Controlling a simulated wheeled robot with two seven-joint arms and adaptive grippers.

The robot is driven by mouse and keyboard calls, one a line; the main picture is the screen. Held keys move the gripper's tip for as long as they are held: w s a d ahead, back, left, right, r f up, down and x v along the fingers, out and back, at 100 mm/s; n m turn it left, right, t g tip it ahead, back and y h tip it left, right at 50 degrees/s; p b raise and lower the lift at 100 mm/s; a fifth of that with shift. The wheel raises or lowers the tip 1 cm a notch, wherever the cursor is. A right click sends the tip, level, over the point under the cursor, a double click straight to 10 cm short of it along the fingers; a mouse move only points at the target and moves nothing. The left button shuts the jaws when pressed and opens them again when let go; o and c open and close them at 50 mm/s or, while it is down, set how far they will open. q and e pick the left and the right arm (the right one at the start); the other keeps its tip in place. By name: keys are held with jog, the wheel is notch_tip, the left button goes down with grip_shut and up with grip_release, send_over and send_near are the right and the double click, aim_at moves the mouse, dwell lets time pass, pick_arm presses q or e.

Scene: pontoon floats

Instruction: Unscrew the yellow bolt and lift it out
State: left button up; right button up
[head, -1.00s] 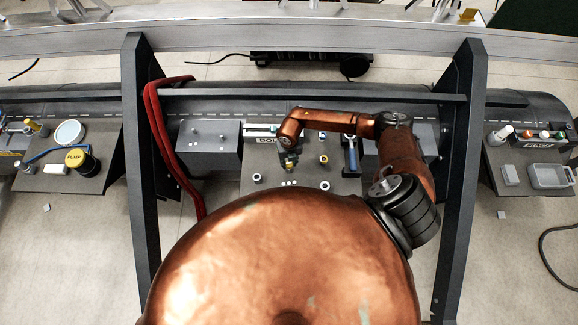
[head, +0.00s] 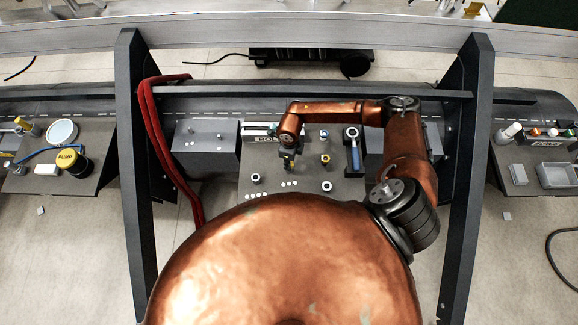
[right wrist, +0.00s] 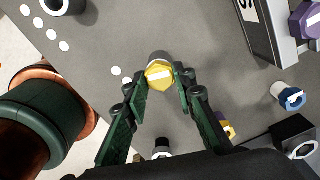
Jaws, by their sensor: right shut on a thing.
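The yellow bolt (right wrist: 159,75) has a hexagonal head with a white stripe across it. In the right wrist view it sits between the fingertips of my right gripper (right wrist: 162,88), which is shut on the head from both sides. A pale grey cylinder (right wrist: 158,57) shows just behind the head; I cannot tell whether it is the bolt's shank or its seat. In the head view my right gripper (head: 287,164) points down over the dark panel (head: 262,208), and the bolt is mostly hidden there. My left gripper is not in view.
A blue bolt (right wrist: 290,98) and a purple bolt (right wrist: 308,20) stand to the right in the wrist view. A blue-handled tool (head: 354,152) lies right of the gripper in the head view. Dark posts (head: 137,160) flank the panel, with red hoses (head: 165,150) at the left.

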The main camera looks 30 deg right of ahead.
jog(key=shift+a+n, duration=0.1)
jog(key=shift+n, duration=0.3)
jog(key=shift+w, duration=0.1)
jog(key=n+b, duration=0.2)
jog(key=n, duration=0.2)
jog(key=shift+f+b, duration=0.15)
jog(key=shift+b, duration=0.15)
jog(key=o, duration=0.6)
jog(key=shift+n, duration=0.5)
jog(key=o, duration=0.4)
jog(key=shift+r, duration=0.2)
jog(key=shift+c, duration=0.2)
jog(key=shift+r, duration=0.1)
jog(key=shift+r+p, duration=1.95)
jog(key=shift+r, duration=1)
